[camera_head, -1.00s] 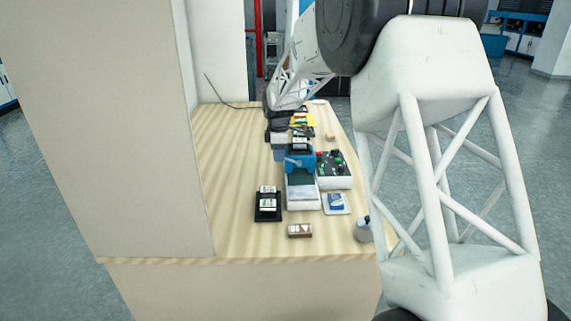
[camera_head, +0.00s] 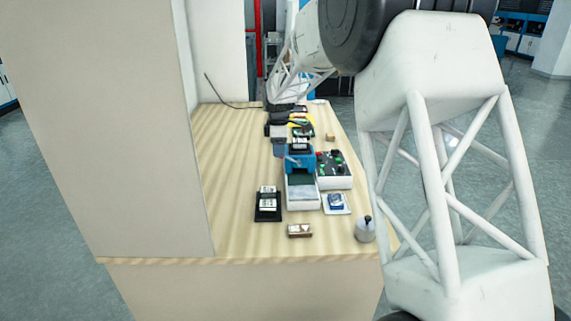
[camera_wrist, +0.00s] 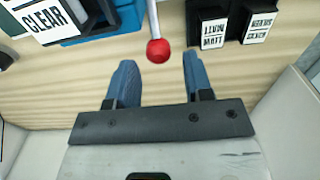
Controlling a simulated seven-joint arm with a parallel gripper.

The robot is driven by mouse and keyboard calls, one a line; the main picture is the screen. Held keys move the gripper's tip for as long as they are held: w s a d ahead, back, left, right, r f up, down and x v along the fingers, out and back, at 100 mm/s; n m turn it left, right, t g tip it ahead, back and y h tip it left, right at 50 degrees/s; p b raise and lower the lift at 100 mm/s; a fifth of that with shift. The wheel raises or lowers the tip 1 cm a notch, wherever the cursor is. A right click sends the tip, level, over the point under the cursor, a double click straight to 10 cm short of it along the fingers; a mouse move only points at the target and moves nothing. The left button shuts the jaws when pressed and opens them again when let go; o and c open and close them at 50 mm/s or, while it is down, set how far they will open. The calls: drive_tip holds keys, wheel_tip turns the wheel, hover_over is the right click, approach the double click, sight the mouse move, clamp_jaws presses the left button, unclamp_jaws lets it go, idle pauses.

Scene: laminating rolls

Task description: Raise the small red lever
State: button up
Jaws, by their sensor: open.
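The small red lever shows in the wrist view as a pale rod ending in a round red knob (camera_wrist: 158,51). The knob lies between my gripper's (camera_wrist: 158,62) two blue fingertips, near their ends, with clear space on both sides. My gripper is open and empty. The blue machine (camera_wrist: 104,22) is at the upper left in the wrist view. In the head view the blue machine (camera_head: 298,161) stands mid-table with a grey and white bed (camera_head: 303,192) in front. I cannot make out the lever clearly there.
A black holder (camera_head: 267,215) with white labels stands left of the bed. A brown block (camera_head: 300,231), a blue-and-white item (camera_head: 336,202) and a grey bottle (camera_head: 365,231) are nearer.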

drive_tip(key=shift+r, duration=2.05)
drive_tip(key=shift+s+d+r, duration=0.25)
drive_tip(key=shift+s+r, duration=0.05)
drive_tip(key=shift+s, duration=0.05)
drive_tip(key=s+d+r+m, duration=0.3)
drive_tip(key=s+d, duration=0.1)
drive_tip(key=s, duration=0.5)
drive_tip(key=s+d+r+m+t, duration=0.1)
drive_tip(key=s+d+r+m, duration=0.25)
drive_tip(key=s, duration=0.65)
drive_tip(key=s+d+r+m, duration=0.3)
drive_tip(key=s+d, duration=0.1)
drive_tip(key=s, duration=0.5)
drive_tip(key=s+d+f+m, duration=0.1)
drive_tip(key=s+f+m, duration=0.1)
drive_tip(key=s, duration=0.7)
drive_tip(key=s+d+f+m+t, duration=0.1)
drive_tip(key=s+d+f+m, duration=0.1)
drive_tip(key=s, duration=0.7)
drive_tip(key=s+d+f+m, duration=0.2)
drive_tip(key=s+m, duration=0.2)
drive_tip(key=s, duration=0.5)
drive_tip(key=shift+s+f+m+t, duration=0.2)
drive_tip(key=shift+f+m+t, duration=0.1)
drive_tip(key=shift+f+m, duration=0.1)
drive_tip(key=shift+o, duration=0.7)
